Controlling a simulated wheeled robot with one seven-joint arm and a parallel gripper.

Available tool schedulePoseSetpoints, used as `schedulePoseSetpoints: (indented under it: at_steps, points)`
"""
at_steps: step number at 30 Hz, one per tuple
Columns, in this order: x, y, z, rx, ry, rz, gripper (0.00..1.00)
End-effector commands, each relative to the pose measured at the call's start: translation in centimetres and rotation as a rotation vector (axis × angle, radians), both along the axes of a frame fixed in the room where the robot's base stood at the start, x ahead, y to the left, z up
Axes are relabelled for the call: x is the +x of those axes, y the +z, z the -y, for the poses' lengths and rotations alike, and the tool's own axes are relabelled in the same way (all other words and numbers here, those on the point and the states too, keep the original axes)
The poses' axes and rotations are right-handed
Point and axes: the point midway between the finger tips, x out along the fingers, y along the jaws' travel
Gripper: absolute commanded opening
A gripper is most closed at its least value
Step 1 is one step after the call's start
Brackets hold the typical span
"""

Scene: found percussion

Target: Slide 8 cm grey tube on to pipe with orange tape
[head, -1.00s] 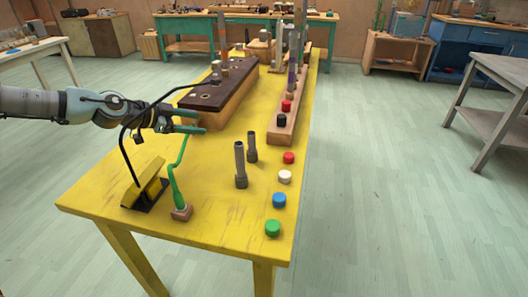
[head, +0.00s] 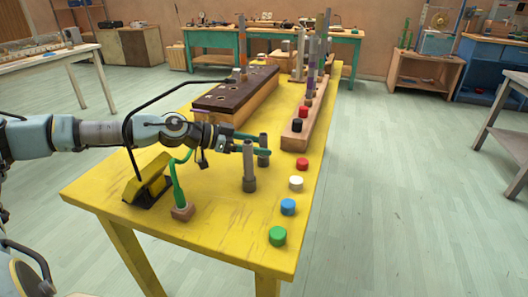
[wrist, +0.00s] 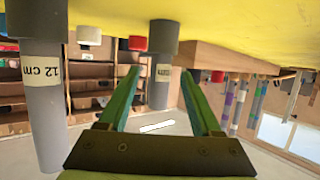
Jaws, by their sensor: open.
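Two grey tubes stand upright on wider dark feet on the yellow table. The nearer tube (head: 249,160) reads "12 cm" in the wrist view (wrist: 42,110). The shorter, farther tube (head: 264,142) also has a pale label, too small to read. My gripper (head: 258,146) is open and level at the tubes. In the wrist view, which is upside down, the farther tube (wrist: 158,92) shows between my green fingers; contact cannot be told. The pipe with orange tape (head: 242,36) stands upright on the dark-topped block, far from my gripper.
The dark-topped block (head: 230,95) lies behind my gripper. A wooden rail (head: 297,138) with several taped pipes stands to its right. Red, white, blue and green caps (head: 288,206) line the table's right side. A yellow stand (head: 148,180) and green-stemmed holder (head: 180,195) are at front left.

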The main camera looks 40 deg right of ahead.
Motion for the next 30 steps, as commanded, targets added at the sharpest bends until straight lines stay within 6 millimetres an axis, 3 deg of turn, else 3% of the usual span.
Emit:
schedulePoseSetpoints:
  at_steps: [9, 18, 30]
  points:
    - [-1.6, -1.5, 3.7, 0.001, -0.002, 0.0, 0.66]
    - [-1.8, -1.9, 4.1, 0.0, 0.0, 0.001, 0.66]
    - [-1.8, -1.9, 4.1, 0.001, 0.0, 0.0, 0.22]
